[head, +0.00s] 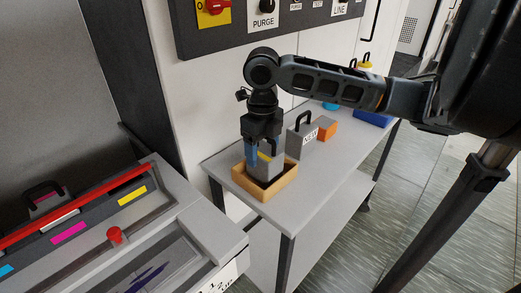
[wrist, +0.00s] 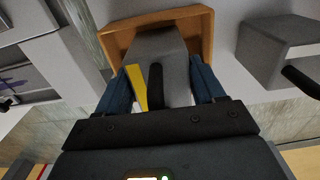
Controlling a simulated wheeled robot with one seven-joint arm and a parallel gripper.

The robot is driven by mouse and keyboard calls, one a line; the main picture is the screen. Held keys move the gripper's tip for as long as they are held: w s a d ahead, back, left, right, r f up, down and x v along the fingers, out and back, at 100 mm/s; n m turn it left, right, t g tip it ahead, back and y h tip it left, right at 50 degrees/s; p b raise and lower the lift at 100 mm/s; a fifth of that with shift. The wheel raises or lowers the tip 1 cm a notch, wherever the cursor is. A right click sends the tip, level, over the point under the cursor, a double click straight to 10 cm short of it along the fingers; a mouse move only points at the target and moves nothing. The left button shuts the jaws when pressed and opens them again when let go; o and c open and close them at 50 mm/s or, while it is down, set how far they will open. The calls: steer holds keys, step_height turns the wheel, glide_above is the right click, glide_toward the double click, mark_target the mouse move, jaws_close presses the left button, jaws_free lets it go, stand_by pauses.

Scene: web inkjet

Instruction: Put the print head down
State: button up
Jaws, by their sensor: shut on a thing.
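The print head (head: 267,165) is a grey block with a dark handle and a yellow patch, seen low over the wooden tray (head: 265,194) on the grey table. In the wrist view the print head (wrist: 163,52) sits between the two blue fingers of my gripper (wrist: 160,88), and its dark handle points toward the palm. My gripper (head: 258,155) is shut on the print head from above. The tray (wrist: 117,38) surrounds the far end of the print head in the wrist view. I cannot tell whether the print head touches the tray floor.
A grey block labelled NEW (head: 304,138) with a black handle stands behind the tray, with an orange block (head: 327,128) beside it. A blue object (head: 372,118) lies at the table's far end. The printer (head: 120,225) with a red knob (head: 115,235) stands at left. A switch panel (head: 250,25) hangs above.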

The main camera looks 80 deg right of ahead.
steer(key=o, duration=1.3)
steer(key=shift+f, duration=0.1)
step_height(320, 180, up, 12)
steer(key=shift+r+p, duration=0.15)
steer(key=shift+p, duration=0.25)
